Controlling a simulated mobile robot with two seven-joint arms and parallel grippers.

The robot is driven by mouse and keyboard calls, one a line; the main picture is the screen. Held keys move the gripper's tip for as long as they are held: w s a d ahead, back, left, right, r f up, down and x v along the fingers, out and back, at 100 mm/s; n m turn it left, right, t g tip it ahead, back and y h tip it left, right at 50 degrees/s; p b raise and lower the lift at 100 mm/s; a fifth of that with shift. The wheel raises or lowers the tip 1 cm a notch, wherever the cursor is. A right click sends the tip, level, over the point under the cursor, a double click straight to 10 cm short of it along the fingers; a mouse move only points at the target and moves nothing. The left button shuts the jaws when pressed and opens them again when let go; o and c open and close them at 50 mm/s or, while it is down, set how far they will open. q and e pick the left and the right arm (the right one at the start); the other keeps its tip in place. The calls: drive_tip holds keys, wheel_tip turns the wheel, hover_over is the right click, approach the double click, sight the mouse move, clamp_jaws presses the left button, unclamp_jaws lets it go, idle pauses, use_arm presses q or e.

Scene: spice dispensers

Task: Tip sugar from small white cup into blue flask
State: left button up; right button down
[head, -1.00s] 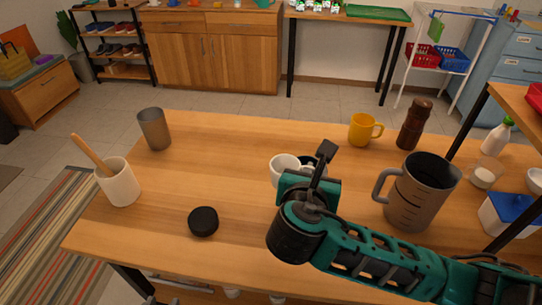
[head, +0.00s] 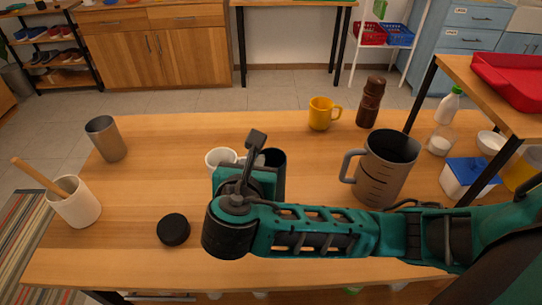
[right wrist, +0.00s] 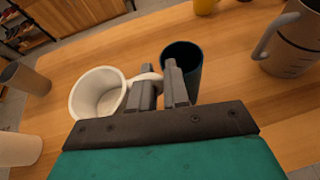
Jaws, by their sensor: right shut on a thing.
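The small white cup (head: 221,157) is upright or nearly so, left of the blue flask. It also shows in the right wrist view (right wrist: 80,108), with a pale inside; I cannot make out the sugar. My right gripper (right wrist: 160,88) is shut on the cup's handle. The blue flask (right wrist: 183,58), dark and open-topped, stands just right of the fingers, apart from the cup. In the head view the flask (head: 276,160) is partly behind my right gripper (head: 247,160). I cannot tell whether the cup is off the table. My left gripper is out of view.
A large grey jug (head: 385,172) stands to the right, with a yellow mug (head: 320,113) and brown grinder (head: 370,101) behind. A black lid (head: 173,229), grey tumbler (head: 106,139) and white utensil pot (head: 75,204) are at the left. The table's middle left is clear.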

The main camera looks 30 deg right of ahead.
drive_tip(key=shift+w+d+r+m+g+y, duration=0.1)
drive_tip(key=shift+d+r+m+g+y, duration=0.25)
drive_tip(key=shift+d+m+y, duration=0.65)
drive_tip(key=shift+w+d+r+m+g+y, duration=0.1)
drive_tip(key=shift+d+r+m+g+y, duration=0.3)
drive_tip(key=shift+y, duration=1.05)
drive_tip(key=shift+w+d+r+m+g+y, duration=0.1)
drive_tip(key=shift+d+r+m+g+y, duration=0.15)
drive_tip(key=shift+d+m+y, duration=0.75)
drive_tip(key=shift+s+a+y, duration=0.1)
drive_tip(key=shift+a+y, duration=0.4)
drive_tip(key=shift+y, duration=0.65)
drive_tip(key=shift+a+f+m+y, duration=0.2)
drive_tip(key=shift+f+m+y, duration=0.3)
drive_tip(key=shift+f+y, duration=0.2)
drive_tip(key=shift+d+r+m+y, duration=0.1)
drive_tip(key=shift+d+m+y, duration=0.2)
drive_tip(key=shift+y, duration=0.4)
drive_tip(key=shift+a+r+m+y, duration=0.1)
drive_tip(key=shift+a+m+y, duration=0.1)
drive_tip(key=shift+m+y, duration=0.35)
drive_tip(key=shift+a+r+m+y, duration=0.1)
drive_tip(key=shift+a+m+y, duration=0.15)
drive_tip(key=shift+y, duration=0.5)
idle(0.7)
